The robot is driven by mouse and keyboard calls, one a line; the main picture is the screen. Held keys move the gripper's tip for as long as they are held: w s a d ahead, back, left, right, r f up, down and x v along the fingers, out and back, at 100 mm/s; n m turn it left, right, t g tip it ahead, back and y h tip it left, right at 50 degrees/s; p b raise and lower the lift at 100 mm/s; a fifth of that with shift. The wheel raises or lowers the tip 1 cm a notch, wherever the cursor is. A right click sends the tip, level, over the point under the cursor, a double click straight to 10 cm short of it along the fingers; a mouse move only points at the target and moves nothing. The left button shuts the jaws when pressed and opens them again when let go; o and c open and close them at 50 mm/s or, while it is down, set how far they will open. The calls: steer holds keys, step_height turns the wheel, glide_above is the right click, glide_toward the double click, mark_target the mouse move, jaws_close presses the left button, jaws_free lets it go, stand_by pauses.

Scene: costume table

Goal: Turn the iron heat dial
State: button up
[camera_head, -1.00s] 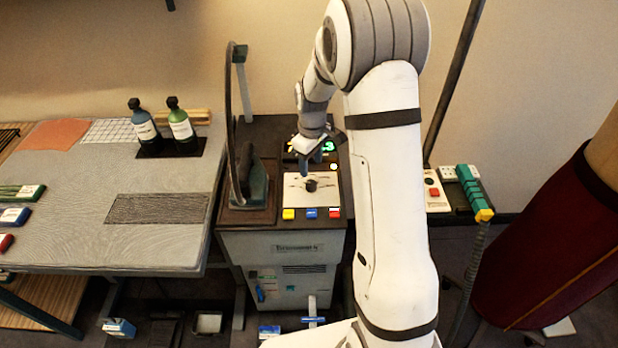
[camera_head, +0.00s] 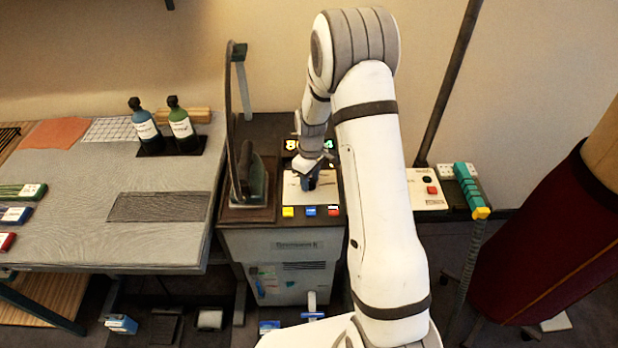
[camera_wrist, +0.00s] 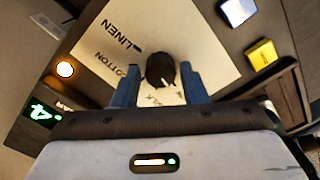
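The iron heat dial is a round black knob (camera_wrist: 160,66) with a white pointer mark, set on a white plate (camera_wrist: 205,35) printed with LINEN, COTTON and a partly covered word ending in LK. In the wrist view my gripper (camera_wrist: 159,78) has its two blue fingers on either side of the dial, with a small gap showing on each side. It is open. In the head view my gripper (camera_head: 309,182) is down at the plate (camera_head: 292,197) and hides the dial.
Yellow (camera_head: 288,212), blue (camera_head: 311,211) and red (camera_head: 334,211) buttons line the cabinet's front edge. A lit display (camera_head: 309,144) stands behind the plate. The iron (camera_head: 256,180) and its upright post are close on the left. A switch box (camera_head: 428,190) is at the right.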

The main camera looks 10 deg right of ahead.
steer(key=c, duration=0.6)
steer(key=shift+a, duration=0.2)
steer(key=shift+c, duration=0.4)
steer(key=shift+d, duration=0.2)
steer(key=shift+f+m+b, duration=0.15)
steer(key=shift+m+b, duration=1.25)
steer(key=shift+m, duration=0.4)
steer(key=m+b, duration=0.2)
steer(key=m, duration=0.1)
steer(key=shift+m, duration=0.3)
steer(key=m+b, duration=0.2)
steer(key=m, duration=0.2)
steer(key=shift+m, duration=0.3)
steer(key=shift+d+m+b, duration=0.1)
steer(key=shift+m+b, duration=0.55)
steer(key=shift+m, duration=1.25)
steer(key=shift+r, duration=0.2)
